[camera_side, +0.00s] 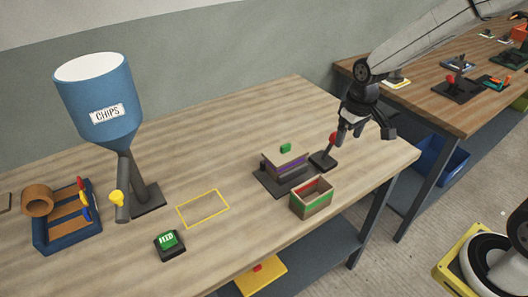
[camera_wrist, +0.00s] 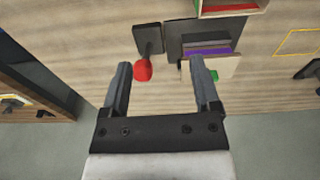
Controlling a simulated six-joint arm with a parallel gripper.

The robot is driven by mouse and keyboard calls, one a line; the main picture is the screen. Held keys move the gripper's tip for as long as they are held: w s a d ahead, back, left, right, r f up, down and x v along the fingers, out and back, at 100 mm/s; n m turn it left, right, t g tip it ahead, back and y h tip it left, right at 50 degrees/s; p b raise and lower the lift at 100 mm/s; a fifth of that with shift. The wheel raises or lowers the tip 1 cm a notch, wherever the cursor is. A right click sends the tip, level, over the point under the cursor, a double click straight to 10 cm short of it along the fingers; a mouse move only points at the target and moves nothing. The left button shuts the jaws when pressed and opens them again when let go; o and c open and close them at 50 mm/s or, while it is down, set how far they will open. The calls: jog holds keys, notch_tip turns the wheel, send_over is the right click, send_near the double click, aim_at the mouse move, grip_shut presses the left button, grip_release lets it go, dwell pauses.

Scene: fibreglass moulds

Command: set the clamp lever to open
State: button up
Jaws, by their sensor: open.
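The clamp lever has a red ball knob (camera_side: 333,138) on a short stem over a small black base plate (camera_side: 323,161). The lever leans, with its knob toward my gripper. In the wrist view the red knob (camera_wrist: 143,71) shows between my fingers, nearer the left one, with the base (camera_wrist: 148,40) above it. My gripper (camera_side: 349,134) is open, its fingers close to the knob; I cannot tell whether they touch it. In the wrist view both fingers of my gripper (camera_wrist: 160,66) are apart and hold nothing.
A mould with a purple layer (camera_side: 284,165) stands left of the lever. An open box with a red and green band (camera_side: 311,197) is in front. Farther left are a yellow outline (camera_side: 203,208), a green button (camera_side: 169,243), a blue hopper (camera_side: 100,95) and a blue tray (camera_side: 66,240).

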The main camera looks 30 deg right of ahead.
jog(key=g, duration=0.1)
send_over(334, 141)
jog(key=w+d, duration=0.1)
jog(key=d, duration=0.1)
jog(key=shift+a+f, duration=0.25)
jog(key=shift+f, duration=0.05)
jog(key=shift+f, duration=0.15)
jog(key=shift+f, duration=3.75)
grip_shut()
